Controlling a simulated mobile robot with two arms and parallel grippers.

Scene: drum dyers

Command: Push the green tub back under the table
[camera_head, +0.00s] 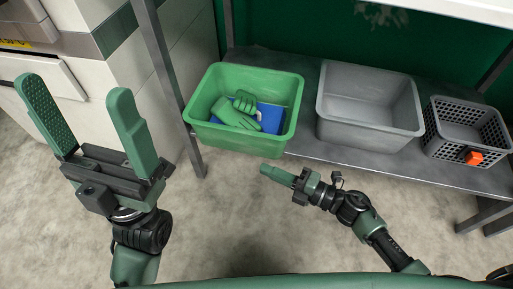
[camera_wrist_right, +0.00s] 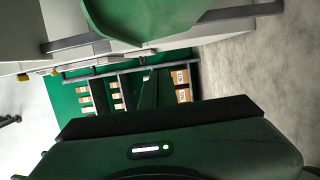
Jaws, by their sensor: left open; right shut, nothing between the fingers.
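The green tub (camera_head: 238,138) sits on the grey lower shelf of the table (camera_head: 345,160) at its left end, its front wall at or slightly past the shelf's front edge. Green gloves (camera_head: 236,113) and a blue item (camera_head: 271,118) lie in it. My right gripper (camera_head: 266,171) is shut and empty, in front of and below the tub's right front corner, with a gap seeming to show between them. My left gripper (camera_head: 74,88) is open and empty, left of the tub and the table leg.
A grey tub (camera_head: 370,133) stands right of the green tub, then a dark grey basket (camera_head: 465,148) with an orange tag (camera_head: 473,158). A table leg (camera_head: 160,75) stands at the left. The floor in front is clear.

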